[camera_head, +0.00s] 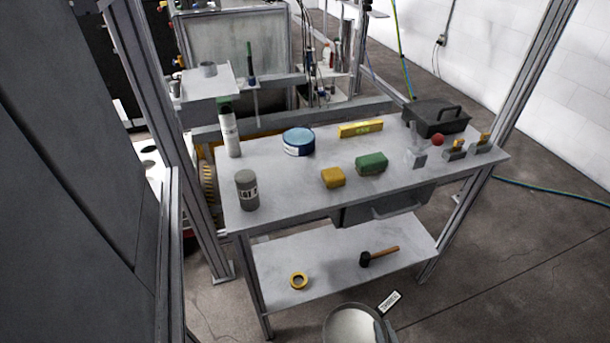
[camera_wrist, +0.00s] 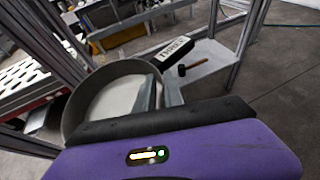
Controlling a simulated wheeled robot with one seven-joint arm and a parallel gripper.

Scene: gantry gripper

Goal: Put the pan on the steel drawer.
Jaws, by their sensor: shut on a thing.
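The pan (camera_head: 350,326) is round with a pale inside and is partly cut off at the bottom of the head view. In the wrist view the pan (camera_wrist: 108,100) shows its dark wall. My gripper (camera_wrist: 160,95) is shut on the pan's right side. A white piece with dark lettering (camera_wrist: 172,52) juts beyond the fingers and looks like the pan's handle. The pan is in front of the workbench, apart from it. A dark grey drawer (camera_head: 390,208) with a bar handle hangs under the bench top; it seems to be the steel drawer.
The bench top (camera_head: 285,190) carries a grey can (camera_head: 246,190), a spray can (camera_head: 229,135), a blue tin (camera_head: 298,141), yellow and green sponges and a black toolbox (camera_head: 437,117). Metal posts flank the bench.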

